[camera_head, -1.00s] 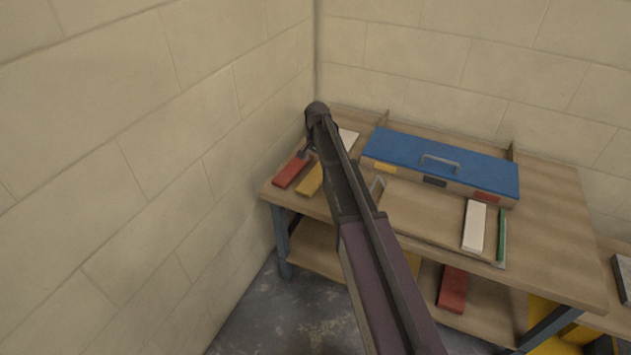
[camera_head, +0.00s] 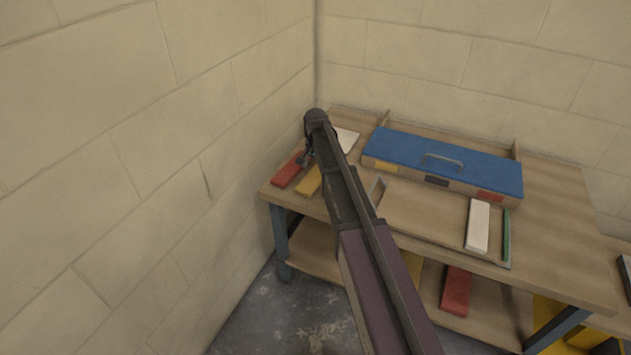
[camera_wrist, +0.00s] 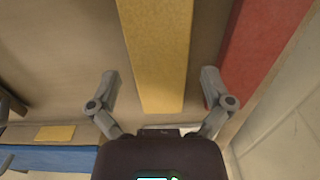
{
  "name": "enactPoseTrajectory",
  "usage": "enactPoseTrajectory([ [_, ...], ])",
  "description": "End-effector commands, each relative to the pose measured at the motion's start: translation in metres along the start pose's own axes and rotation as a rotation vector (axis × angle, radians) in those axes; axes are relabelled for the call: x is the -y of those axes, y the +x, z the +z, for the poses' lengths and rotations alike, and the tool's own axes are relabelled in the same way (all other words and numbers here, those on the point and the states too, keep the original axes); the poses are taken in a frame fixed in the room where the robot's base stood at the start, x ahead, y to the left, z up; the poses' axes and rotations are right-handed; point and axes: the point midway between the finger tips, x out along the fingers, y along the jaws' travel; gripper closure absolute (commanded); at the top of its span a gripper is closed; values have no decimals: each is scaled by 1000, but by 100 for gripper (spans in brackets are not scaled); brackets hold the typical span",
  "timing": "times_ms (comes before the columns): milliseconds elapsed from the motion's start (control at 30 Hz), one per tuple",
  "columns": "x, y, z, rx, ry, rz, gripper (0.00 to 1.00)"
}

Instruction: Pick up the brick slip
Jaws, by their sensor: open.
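Slips lie side by side at the left end of the bench in the head view: a red one (camera_head: 288,171), a yellow one (camera_head: 309,182) and a white one (camera_head: 349,138) partly behind my arm. I cannot tell which one the task means. My gripper (camera_wrist: 160,78) is open above them. In the wrist view the yellow slip (camera_wrist: 158,50) runs between its two fingers, nothing clamped. The red slip (camera_wrist: 265,40) lies just to the right of the right finger. How high the fingertips are above the slips is hard to tell.
A blue-lidded box (camera_head: 440,162) with a handle stands at the back of the bench (camera_head: 555,225). A white piece (camera_head: 477,226) and a green strip (camera_head: 506,235) lie at the front right. A block wall (camera_head: 200,150) rises close on the left. A red block (camera_head: 456,291) sits on the lower shelf.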

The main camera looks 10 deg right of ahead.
Motion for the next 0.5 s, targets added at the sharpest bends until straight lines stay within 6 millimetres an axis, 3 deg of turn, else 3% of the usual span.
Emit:
enactPoseTrajectory([
  [200,0,19,0,0,0,0,0],
  [500,0,22,0,0,0,0,0],
])
